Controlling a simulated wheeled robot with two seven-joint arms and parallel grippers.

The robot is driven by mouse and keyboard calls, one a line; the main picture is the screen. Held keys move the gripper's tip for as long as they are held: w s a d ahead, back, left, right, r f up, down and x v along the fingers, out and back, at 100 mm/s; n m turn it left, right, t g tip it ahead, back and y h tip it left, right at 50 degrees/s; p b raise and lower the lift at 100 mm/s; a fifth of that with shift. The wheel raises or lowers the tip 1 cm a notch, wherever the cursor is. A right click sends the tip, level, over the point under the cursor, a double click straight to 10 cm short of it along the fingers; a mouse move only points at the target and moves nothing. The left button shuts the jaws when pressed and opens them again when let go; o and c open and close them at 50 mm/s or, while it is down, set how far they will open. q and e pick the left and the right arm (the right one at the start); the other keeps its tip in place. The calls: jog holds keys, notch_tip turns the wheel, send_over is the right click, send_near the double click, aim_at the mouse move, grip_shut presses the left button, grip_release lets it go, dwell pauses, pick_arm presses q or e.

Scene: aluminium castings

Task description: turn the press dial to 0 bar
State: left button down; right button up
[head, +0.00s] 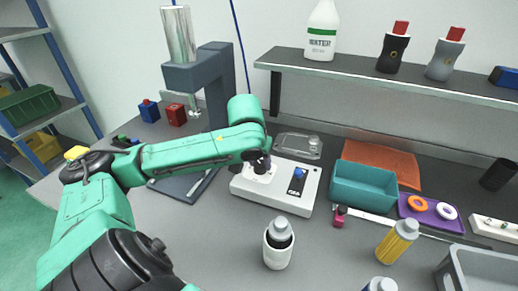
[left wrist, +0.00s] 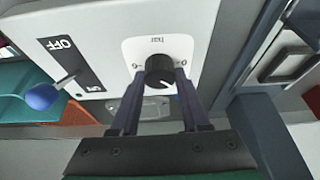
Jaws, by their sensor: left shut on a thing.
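The press dial is a black round knob (left wrist: 160,71) on a white plate, on the white control box (head: 308,205). In the left wrist view my left gripper (left wrist: 158,82) has its two dark fingers on either side of the knob, shut on it. A white pointer mark on the knob points to the lower right in that view. Small marks stand left and right of the knob, too blurred to read surely. In the head view my left gripper (head: 259,161) reaches down onto the box and partly hides the dial. My right gripper is not in view.
A blue-knobbed lever (left wrist: 41,96) in a black slot marked OFF sits beside the dial. The grey press (head: 216,88) stands behind left. A teal bin (head: 363,186) is to the right, and a white bottle (head: 278,250) stands in front of the box.

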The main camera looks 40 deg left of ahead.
pick_arm(q)
jog(key=n+p, duration=0.2)
jog(key=p, duration=0.1)
jog(key=n+g+y+p, duration=0.1)
jog(key=n+p, duration=0.1)
jog(key=p, duration=0.2)
jog(key=n+y+p, duration=0.1)
jog(key=n+p, duration=0.2)
jog(key=shift+w+d+r+g, duration=0.1)
jog(key=shift+d+r+g, duration=0.1)
jog(key=shift+r+g, duration=0.1)
jog(key=shift+f+n+g+y+p, duration=0.3)
jog(key=shift+n+p, duration=0.7)
jog(key=shift+p, duration=0.25)
jog(key=shift+c, duration=1.9)
grip_release()
jog(key=v, duration=0.6)
jog(key=shift+w+b, duration=0.15)
jog(key=shift+b, duration=0.25)
jog(key=p+v, duration=0.7)
jog(key=v, duration=0.1)
jog(key=shift+r, duration=0.3)
